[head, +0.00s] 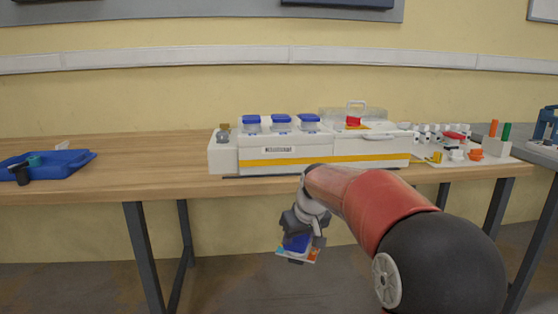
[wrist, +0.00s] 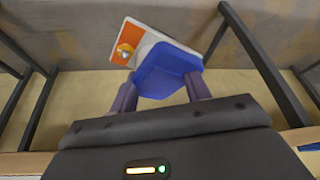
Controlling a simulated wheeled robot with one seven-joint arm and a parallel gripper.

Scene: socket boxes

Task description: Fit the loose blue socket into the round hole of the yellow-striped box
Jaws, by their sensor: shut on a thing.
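My gripper (head: 301,236) is shut on a blue piece (head: 297,243), which I take for the loose blue socket. It hangs in front of the table, below the tabletop edge. In the wrist view the blue socket (wrist: 165,72) sits between both fingers, with a white and orange plate with a round yellow-orange spot at its far end. The white yellow-striped box (head: 270,163) stands on the table above and beyond my gripper. Several similar blue tops (head: 281,119) show along its upper left part. I cannot make out its round hole.
The wooden table (head: 150,165) has free room left of the box. A blue tray (head: 65,163) with dark and teal items lies at the far left. A white board (head: 455,160) with small coloured parts lies on the right. Dark table legs (head: 143,250) stand below.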

